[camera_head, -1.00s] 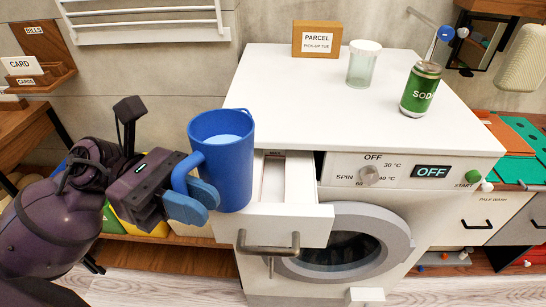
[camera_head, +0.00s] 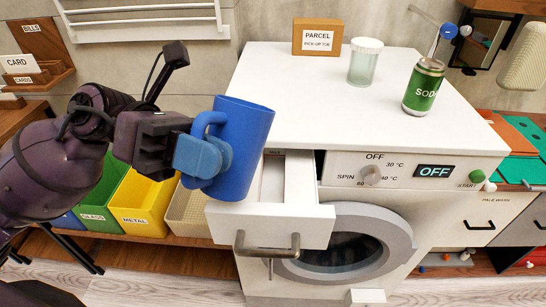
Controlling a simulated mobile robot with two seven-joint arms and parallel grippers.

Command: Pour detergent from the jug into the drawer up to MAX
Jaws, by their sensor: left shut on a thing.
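My left gripper (camera_head: 204,158) is shut on the handle of the blue jug (camera_head: 245,145). The jug is tilted, its top leaning to the right, and it is held above the left part of the open detergent drawer. Its opening is turned away, so the liquid inside is hidden and no stream shows. The drawer (camera_head: 312,222) is pulled out from the white washing machine (camera_head: 368,172). My right gripper is not in view.
On the machine's top stand a parcel sign (camera_head: 317,37), a lidded glass jar (camera_head: 364,64) and a green soda can (camera_head: 424,87). Below left are a green glass bin (camera_head: 103,190), a yellow metal bin (camera_head: 140,195) and a beige basket (camera_head: 187,212). The machine top's middle is clear.

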